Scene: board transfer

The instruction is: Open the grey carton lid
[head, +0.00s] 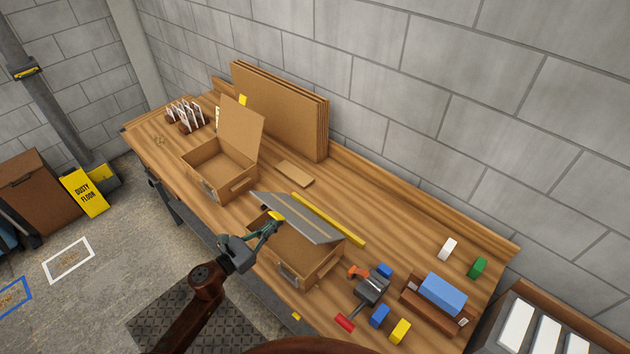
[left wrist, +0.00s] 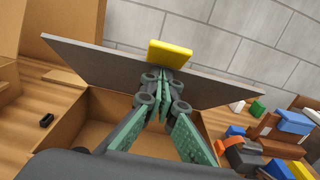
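The grey carton lid (head: 297,222) is a flat grey panel on an open-topped cardboard carton (head: 310,270). It is raised part way and tilted, and the carton's inside shows below it. In the left wrist view the lid (left wrist: 110,66) spans the picture, with a yellow tab (left wrist: 170,52) on its edge; the tab also shows in the head view (head: 277,215). My left gripper (head: 275,226) is at the tab. Its fingers (left wrist: 165,80) are closed together, tips close under the tab; I cannot tell if they touch. My right gripper is not in view.
A second carton (head: 212,178) stands open to the left. A yellow bar (head: 328,220) lies behind the lid. Right of the carton are a grey tool (head: 372,288), coloured blocks (head: 400,331) and a brown box (head: 430,311) with a blue block (head: 443,294). Cardboard sheets (head: 278,110) lean on the wall.

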